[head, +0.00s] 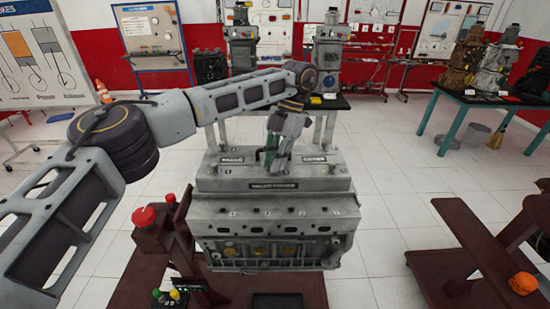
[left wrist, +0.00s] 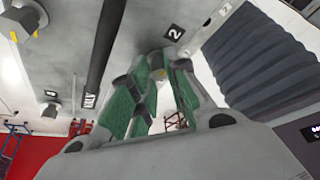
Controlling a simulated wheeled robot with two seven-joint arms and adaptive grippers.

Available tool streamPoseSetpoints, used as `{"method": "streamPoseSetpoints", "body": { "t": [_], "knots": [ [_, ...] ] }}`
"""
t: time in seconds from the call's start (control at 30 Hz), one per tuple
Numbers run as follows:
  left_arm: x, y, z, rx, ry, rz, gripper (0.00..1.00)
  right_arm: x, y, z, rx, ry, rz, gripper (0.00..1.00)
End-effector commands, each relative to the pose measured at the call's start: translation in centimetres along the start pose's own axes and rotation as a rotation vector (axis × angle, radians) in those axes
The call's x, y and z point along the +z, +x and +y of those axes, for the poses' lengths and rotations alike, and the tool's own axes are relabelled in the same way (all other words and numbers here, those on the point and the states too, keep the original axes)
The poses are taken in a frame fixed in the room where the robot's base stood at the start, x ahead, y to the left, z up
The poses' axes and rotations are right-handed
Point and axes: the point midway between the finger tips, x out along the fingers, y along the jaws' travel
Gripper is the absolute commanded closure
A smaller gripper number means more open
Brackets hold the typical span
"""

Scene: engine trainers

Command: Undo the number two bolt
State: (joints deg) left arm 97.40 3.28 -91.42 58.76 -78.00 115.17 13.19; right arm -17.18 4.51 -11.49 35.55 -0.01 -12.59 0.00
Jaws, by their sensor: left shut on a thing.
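My left gripper (head: 269,158) reaches down onto the top of the grey engine block (head: 275,207). It also shows in the left wrist view (left wrist: 163,72), with green-padded fingers closed together beside a black label marked 2 (left wrist: 174,34). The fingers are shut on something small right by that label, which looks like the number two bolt. The fingers hide most of it, and only a small yellowish patch shows between the tips. In the head view the arm and fingers also cover this spot. My right gripper is not in view.
A red button (head: 145,216) on a post stands left of the engine. A dark red stand (head: 465,245) is at the right. Another bolt head (left wrist: 24,22) shows at the upper left of the wrist view. Tables with more engines stand behind, with open white floor between.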

Motion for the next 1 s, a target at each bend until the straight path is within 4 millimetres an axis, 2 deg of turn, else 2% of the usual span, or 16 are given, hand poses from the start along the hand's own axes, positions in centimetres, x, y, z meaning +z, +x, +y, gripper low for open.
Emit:
{"method": "streamPoseSetpoints", "body": {
  "t": [0.3,0.77,0.8,0.93,1.0],
  "knots": [
    [0.0,0.0,0.1,-0.046,-0.109,-0.003,1.00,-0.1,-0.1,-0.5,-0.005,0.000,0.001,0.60],
    [0.0,0.0,0.1,-0.051,-0.123,-0.003,1.00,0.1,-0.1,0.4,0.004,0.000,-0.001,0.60],
    [0.0,0.0,0.1,-0.051,-0.123,-0.003,0.79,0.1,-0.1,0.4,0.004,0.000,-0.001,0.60],
    [0.0,0.0,0.1,-0.051,-0.123,-0.003,0.63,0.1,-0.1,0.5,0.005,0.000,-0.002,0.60],
    [0.0,0.0,0.1,-0.051,-0.122,-0.002,0.62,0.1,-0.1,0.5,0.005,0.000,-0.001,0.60]
  ]
}}
